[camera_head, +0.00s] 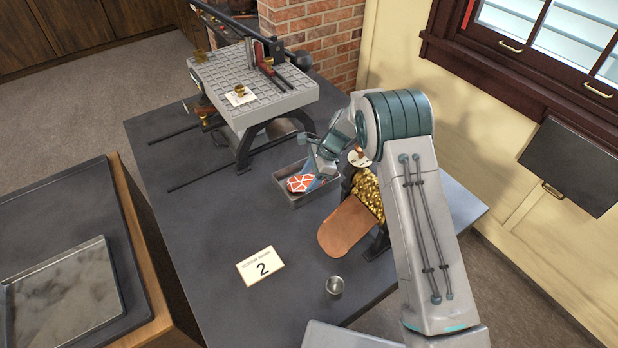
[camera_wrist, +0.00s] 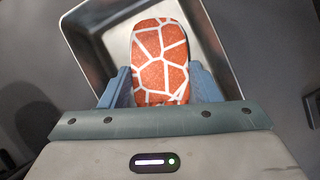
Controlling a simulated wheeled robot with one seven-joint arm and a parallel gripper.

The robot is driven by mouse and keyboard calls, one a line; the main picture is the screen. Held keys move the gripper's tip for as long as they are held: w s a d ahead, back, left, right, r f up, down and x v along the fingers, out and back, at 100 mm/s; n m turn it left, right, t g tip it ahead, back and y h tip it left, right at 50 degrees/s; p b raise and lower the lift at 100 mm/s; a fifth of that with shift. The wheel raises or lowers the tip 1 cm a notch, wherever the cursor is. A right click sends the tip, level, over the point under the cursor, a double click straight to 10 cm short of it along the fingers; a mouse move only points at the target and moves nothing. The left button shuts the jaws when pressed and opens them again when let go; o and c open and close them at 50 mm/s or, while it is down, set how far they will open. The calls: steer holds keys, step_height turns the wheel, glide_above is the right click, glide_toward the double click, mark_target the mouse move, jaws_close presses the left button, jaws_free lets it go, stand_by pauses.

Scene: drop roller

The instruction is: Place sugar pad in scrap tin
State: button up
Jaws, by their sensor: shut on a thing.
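The sugar pad appears to be the flat orange-red piece with white cracked lines and a rounded end (camera_wrist: 160,55). It also shows in the head view (camera_head: 300,184). My gripper (camera_wrist: 162,90) is shut on it, one blue finger on each side. The scrap tin appears to be the open grey metal tray (camera_head: 296,201) on the dark table; its rim and wall also show in the wrist view (camera_wrist: 92,48). The pad is over the tin's opening. I cannot tell whether it touches the tin's floor.
A grey gridded machine (camera_head: 250,85) stands behind the tin. A copper-coloured scoop (camera_head: 348,226) and a brass roller (camera_head: 368,192) are close to its right. The table's left front is clear.

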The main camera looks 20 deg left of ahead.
steer(key=shift+s+d+f, duration=0.15)
steer(key=shift+s+f, duration=0.05)
steer(key=shift+f, duration=0.4)
steer(key=o, duration=0.8)
steer(key=shift+f, duration=0.15)
steer(key=shift+r, duration=0.4)
steer(key=p+v, duration=0.2)
steer(key=v, duration=0.2)
steer(key=p+v, duration=0.2)
steer(key=v, duration=0.2)
steer(key=p+v, duration=0.2)
steer(key=v, duration=0.2)
steer(key=shift+w+r, duration=0.25)
steer(key=shift+r, duration=0.15)
